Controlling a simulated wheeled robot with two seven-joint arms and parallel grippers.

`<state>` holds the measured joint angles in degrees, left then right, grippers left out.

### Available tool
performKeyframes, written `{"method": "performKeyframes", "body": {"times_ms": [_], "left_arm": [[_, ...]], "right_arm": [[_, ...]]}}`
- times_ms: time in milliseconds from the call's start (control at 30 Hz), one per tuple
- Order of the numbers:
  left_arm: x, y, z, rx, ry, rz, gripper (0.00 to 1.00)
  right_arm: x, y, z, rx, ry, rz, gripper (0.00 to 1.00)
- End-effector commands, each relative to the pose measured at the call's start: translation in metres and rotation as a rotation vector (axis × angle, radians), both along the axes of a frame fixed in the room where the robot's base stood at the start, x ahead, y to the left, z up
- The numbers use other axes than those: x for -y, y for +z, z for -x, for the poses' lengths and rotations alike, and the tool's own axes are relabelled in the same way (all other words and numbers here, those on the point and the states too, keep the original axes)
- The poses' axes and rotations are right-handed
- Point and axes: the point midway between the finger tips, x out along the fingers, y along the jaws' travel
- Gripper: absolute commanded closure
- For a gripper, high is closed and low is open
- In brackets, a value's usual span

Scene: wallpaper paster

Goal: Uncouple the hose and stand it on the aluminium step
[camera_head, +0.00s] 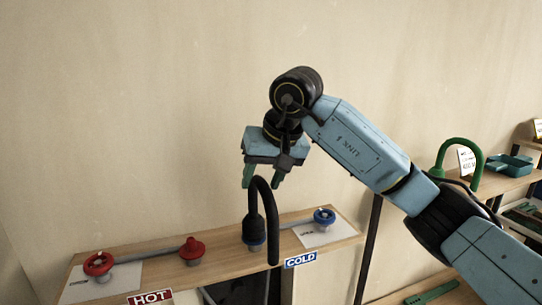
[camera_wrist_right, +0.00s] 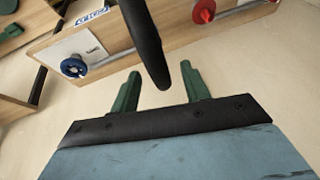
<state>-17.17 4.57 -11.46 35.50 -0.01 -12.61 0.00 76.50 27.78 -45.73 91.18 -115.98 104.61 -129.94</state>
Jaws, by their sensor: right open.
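A black hooked hose (camera_head: 272,222) stands on the wooden shelf above the COLD sign. I cannot make out an aluminium step. My left gripper is not in view.
The wooden shelf (camera_head: 222,266) carries a red valve wheel (camera_head: 98,263), a red fitting (camera_head: 192,249), a blue valve wheel (camera_head: 324,216) and metal pipes. HOT (camera_head: 150,298) and COLD (camera_head: 300,259) signs are on its front. Another shelf at right holds a green hooked hose (camera_head: 476,160) and a teal tray (camera_head: 508,164).

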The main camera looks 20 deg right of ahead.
Motion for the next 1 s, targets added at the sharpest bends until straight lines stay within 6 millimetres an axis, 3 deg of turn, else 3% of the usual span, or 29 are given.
{"method": "performKeyframes", "body": {"times_ms": [233, 633, 1000], "left_arm": [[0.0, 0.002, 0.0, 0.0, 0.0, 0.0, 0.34], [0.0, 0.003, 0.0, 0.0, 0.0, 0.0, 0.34], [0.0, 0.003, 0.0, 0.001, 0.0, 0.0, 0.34]], "right_arm": [[-0.006, -0.027, -0.011, -0.001, 0.0, -0.002, 0.54], [-0.007, -0.032, -0.014, 0.001, 0.0, -0.001, 0.55], [-0.007, -0.032, -0.014, 0.001, -0.001, -0.001, 1.0]]}}
